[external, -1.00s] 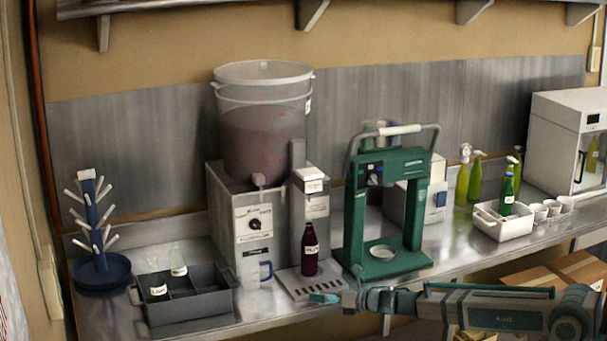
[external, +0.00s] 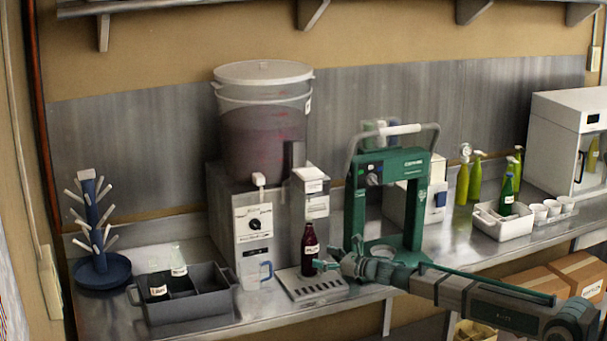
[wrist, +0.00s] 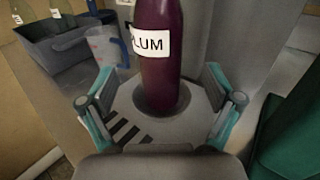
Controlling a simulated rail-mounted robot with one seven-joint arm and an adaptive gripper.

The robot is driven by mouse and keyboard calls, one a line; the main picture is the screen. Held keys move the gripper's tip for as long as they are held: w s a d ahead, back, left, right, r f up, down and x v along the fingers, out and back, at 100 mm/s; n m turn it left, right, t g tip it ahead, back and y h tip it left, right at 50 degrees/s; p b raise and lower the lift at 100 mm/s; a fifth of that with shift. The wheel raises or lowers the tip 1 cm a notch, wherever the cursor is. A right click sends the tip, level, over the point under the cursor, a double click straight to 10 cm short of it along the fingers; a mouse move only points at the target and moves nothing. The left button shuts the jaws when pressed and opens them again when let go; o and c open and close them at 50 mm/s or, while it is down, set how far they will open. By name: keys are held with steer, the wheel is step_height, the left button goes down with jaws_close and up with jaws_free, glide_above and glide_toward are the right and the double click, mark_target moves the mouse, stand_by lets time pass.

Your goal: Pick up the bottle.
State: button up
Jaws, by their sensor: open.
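A dark plum-coloured bottle (external: 310,250) with a white label stands upright on the grey slotted tray of the filling machine. In the wrist view the same bottle (wrist: 160,60) stands between and beyond my finger pads, and its label reads "LUM" at the visible part. Its top is cut off there. My gripper (external: 328,266) is at the bottle's right side in the external view. In the wrist view my gripper (wrist: 162,112) is open, with one finger on each side and a clear gap to the bottle. Nothing is held.
A clear jug with a blue handle (wrist: 105,45) stands left of the bottle. A grey crate (external: 185,305) with bottles is further left. The green capping press (external: 412,205) stands close on the right. The filling machine's white head (external: 311,180) is above the bottle.

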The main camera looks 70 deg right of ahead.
mark_target(317, 254)
steer(key=shift+w+d+r+p, duration=0.15)
steer(key=shift+w+p, duration=0.4)
steer(key=shift+w, duration=0.8)
steer(key=shift+w+d+f+p, duration=0.1)
steer(key=shift+w+p, duration=0.45)
steer(key=shift+w, duration=0.75)
steer(key=shift+r, duration=0.1)
jaws_close()
steer(key=shift+r, duration=0.15)
